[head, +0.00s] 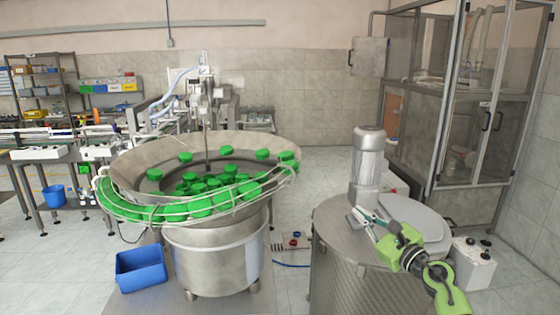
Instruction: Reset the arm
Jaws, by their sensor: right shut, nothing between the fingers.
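My right gripper (364,217) comes in from the lower right on a green and grey arm. Its fingers are shut and empty, above the lid of a steel drum (350,275) and in front of the grey motor on it. My left gripper is not in view. The cap feeder bowl (125,170) stands left of the middle, with many green caps (205,187) heaped inside and along its rim track. The gripper is well apart from the bowl, to its right.
A blue bin (140,268) sits on the floor by the feeder. A grey motor (367,165) rises from the drum. A control box (472,262) is at the right. A glazed cabinet (425,125) stands behind. Open floor lies between the feeder and the cabinet.

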